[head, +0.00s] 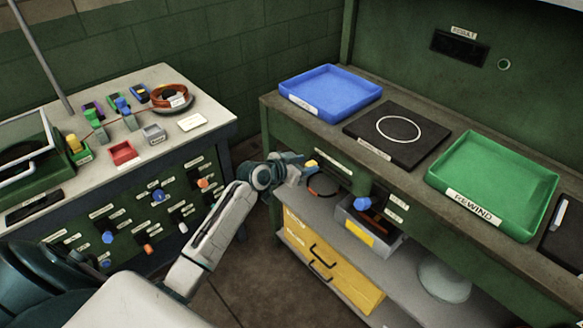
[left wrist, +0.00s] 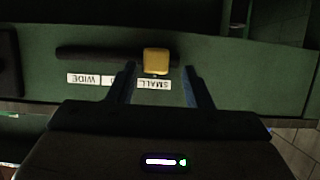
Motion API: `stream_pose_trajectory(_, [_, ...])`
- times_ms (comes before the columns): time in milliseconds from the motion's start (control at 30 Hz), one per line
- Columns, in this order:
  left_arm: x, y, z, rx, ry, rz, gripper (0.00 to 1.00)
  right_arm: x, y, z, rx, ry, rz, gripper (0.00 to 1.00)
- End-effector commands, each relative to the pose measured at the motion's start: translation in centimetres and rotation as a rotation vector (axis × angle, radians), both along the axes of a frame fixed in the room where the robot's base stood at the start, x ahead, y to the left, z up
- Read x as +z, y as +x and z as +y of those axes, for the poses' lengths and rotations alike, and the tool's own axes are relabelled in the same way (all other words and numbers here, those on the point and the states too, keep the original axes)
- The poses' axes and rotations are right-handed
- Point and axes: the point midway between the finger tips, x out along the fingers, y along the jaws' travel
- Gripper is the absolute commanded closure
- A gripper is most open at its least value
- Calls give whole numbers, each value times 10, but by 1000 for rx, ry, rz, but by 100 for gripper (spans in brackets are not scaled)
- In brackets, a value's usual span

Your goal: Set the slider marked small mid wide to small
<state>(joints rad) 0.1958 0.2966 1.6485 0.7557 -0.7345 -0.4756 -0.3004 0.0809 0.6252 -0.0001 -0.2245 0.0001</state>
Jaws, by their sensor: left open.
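The slider has a yellow knob (left wrist: 156,61) in a dark horizontal slot (left wrist: 95,53) on the green bench front. Its labels look upside down in the left wrist view: WIDE (left wrist: 83,79) at left, a middle label partly hidden by a finger, and SMALL (left wrist: 153,84) at right. The knob is level with the SMALL label, near the slot's right end there. My left gripper (left wrist: 160,72) is open, with one finger on each side of the knob and visible gaps. In the head view the knob (head: 311,163) shows just beyond my left gripper (head: 306,171). My right gripper is out of view.
A blue knob (head: 362,203) sticks out of the bench front to the right. Above are a blue tray (head: 330,108), a black plate (head: 426,150) and a green tray (head: 540,185). A grey bin (head: 385,248) and yellow drawers (head: 350,285) are below.

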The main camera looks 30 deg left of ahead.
Motion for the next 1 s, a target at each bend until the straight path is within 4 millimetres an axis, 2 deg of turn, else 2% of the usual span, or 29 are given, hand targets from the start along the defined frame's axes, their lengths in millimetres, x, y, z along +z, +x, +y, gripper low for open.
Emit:
stream_pose_trajectory(200, [14, -40, 17, 0, 7, 0, 55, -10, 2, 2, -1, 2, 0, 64])
stream_pose_trajectory(400, [26, -64, 26, 1, 4, 0, 55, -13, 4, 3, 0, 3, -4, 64])
stream_pose_trajectory(600, [31, -72, 28, 1, 0, 0, 55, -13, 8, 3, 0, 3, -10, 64])
stream_pose_trajectory(1000, [31, -72, 28, 1, -1, 0, 55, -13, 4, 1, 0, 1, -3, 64])
